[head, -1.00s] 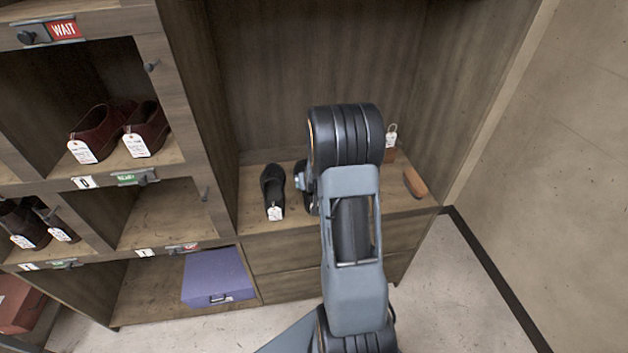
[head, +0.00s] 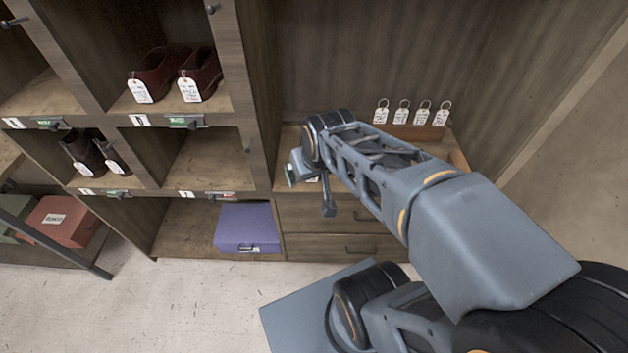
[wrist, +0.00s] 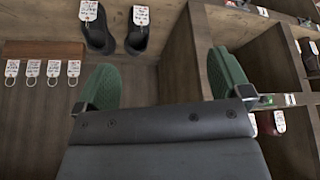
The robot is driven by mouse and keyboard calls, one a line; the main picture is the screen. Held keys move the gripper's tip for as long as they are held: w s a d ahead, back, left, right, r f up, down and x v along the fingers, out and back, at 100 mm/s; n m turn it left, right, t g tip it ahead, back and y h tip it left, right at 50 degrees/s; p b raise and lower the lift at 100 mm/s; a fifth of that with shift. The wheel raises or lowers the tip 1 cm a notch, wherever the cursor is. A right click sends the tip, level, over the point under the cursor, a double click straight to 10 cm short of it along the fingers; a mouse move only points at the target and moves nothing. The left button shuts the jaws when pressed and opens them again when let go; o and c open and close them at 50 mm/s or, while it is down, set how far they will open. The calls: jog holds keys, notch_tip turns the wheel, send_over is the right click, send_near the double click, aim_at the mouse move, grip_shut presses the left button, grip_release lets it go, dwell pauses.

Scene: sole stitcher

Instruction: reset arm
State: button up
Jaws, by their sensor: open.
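My gripper (wrist: 165,75) shows in the wrist view with its two green fingers spread wide apart and nothing between them. In the head view my arm (head: 385,175) reaches from the lower right up in front of the cabinet's counter, and its far end hides part of the counter. A pair of black shoes (wrist: 138,35) with white tags stands on the counter at the top of the wrist view, apart from the fingers. The arm mostly covers them in the head view.
Cubbies on the left hold tagged dark red shoes (head: 200,74) and dark shoes (head: 85,150). A purple box (head: 246,226) sits in a low cubby. A wooden rack with several tagged rings (head: 418,131) stands on the counter. Open floor (head: 190,300) lies in front.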

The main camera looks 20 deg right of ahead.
jog(key=shift+n+g, duration=0.3)
jog(key=shift+g, duration=0.1)
jog(key=s, duration=0.1)
jog(key=s+a, duration=0.1)
jog(key=s, duration=0.2)
jog(key=shift+a+r, duration=0.35)
jog(key=shift+r, duration=0.05)
